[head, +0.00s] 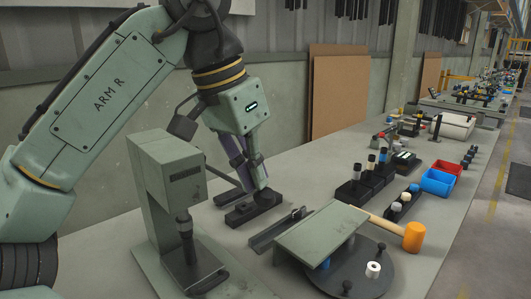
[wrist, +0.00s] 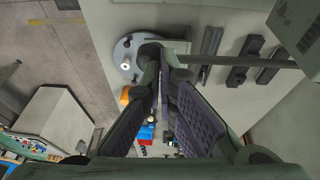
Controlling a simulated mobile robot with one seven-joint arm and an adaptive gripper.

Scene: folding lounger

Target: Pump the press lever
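The green press (head: 168,172) stands upright on the bench at the near left in the head view, its ram above a dark plate on its base. Its lettered side shows at the upper right of the wrist view (wrist: 302,35). The press lever (wrist: 240,63), a long thin grey bar, runs from the press to my fingertips in the wrist view. My gripper (wrist: 164,62) has its tips drawn close together around the lever's far end. In the head view my gripper (head: 258,183) points down, right of the press head. The gripped end is mostly hidden by the fingers.
Dark blocks (head: 254,209) and a rail (head: 270,232) lie below my gripper. A green plate (head: 322,232), a round disc (head: 380,280) and an orange mallet (head: 413,236) are to the right. Red (head: 447,167) and blue bins (head: 437,183) stand farther back.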

